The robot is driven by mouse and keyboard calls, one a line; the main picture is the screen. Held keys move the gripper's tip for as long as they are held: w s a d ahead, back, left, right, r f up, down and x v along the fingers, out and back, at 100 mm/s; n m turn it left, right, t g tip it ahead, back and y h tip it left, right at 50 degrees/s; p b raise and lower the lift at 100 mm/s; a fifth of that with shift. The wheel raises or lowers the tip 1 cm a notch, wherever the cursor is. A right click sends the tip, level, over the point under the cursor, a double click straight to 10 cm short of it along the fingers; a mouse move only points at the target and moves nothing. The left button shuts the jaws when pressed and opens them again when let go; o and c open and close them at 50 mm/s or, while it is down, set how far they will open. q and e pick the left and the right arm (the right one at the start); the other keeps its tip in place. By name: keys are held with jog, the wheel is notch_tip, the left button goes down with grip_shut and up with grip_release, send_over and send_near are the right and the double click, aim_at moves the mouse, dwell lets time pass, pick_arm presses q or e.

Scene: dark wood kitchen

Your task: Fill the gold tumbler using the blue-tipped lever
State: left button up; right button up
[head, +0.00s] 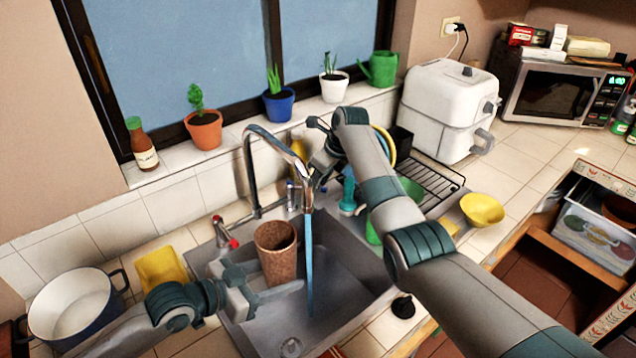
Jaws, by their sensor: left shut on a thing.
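The gold-brown tumbler (277,252) is upright over the left part of the sink. My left gripper (272,292) is shut on its lower part. Blue water (310,262) runs from the chrome faucet (250,165) down into the sink, just right of the tumbler and apart from it. A red-tipped lever (226,232) stands left of the faucet base. A metal post with a bluish part (292,194) stands right of the faucet; I cannot tell for sure that it is the blue-tipped lever. My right gripper (320,158) is beside the spout, with its fingertips unclear.
The sink (345,265) has a drain at the front. A white pot (75,305) and a yellow sponge-like block (160,267) are at left. A dish rack (430,182), yellow bowl (482,209) and white appliance (447,108) are at right. Potted plants line the sill.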

jog(key=shift+f, duration=0.1)
jog(key=shift+c, duration=0.3)
grip_shut()
jog(key=shift+s, duration=0.1)
jog(key=shift+r, duration=0.25)
